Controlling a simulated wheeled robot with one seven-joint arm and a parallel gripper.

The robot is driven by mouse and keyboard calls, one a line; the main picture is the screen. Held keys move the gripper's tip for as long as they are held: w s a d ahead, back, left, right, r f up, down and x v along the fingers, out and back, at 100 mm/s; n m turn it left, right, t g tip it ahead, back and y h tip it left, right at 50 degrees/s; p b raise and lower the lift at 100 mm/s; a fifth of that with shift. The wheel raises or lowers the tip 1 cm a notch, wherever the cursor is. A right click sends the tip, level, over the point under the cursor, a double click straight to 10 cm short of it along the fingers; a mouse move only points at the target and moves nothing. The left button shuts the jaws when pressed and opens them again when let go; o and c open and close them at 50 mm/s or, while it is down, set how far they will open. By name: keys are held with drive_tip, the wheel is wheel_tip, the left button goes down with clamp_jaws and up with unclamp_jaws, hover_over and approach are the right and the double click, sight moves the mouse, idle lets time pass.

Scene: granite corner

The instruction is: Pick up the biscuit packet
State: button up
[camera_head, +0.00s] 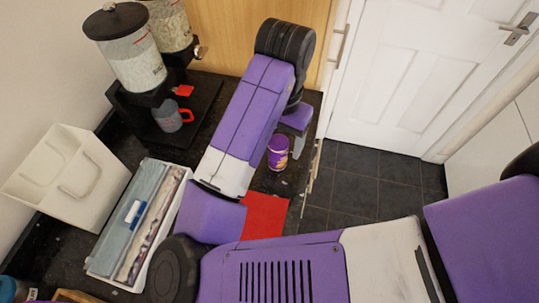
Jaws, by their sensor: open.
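A small purple, rounded item with a yellow and dark label (278,153) stands on the dark granite counter, below the end of my arm. It may be the biscuit packet, but its print is too small to read. My gripper (297,143) is just right of and above it in the picture, pointing down, with only a grey finger part showing. It is open, and I see nothing held in it. The forearm and wrist hide the rest of the gripper and part of the counter.
A flat red sheet (265,214) lies on the counter. Left are a white bin (68,182), a cutlery-type tray (107,240) and cereal dispensers (132,62) with a grey mug (170,118). The counter's edge is close on the right; beyond it are dark floor tiles and a white door.

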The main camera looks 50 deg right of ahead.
sight(277, 156)
drive_tip(key=f, duration=0.4)
drive_tip(key=f+b, duration=0.1)
drive_tip(key=f, duration=0.1)
drive_tip(key=shift+w+f, duration=0.25)
clamp_jaws()
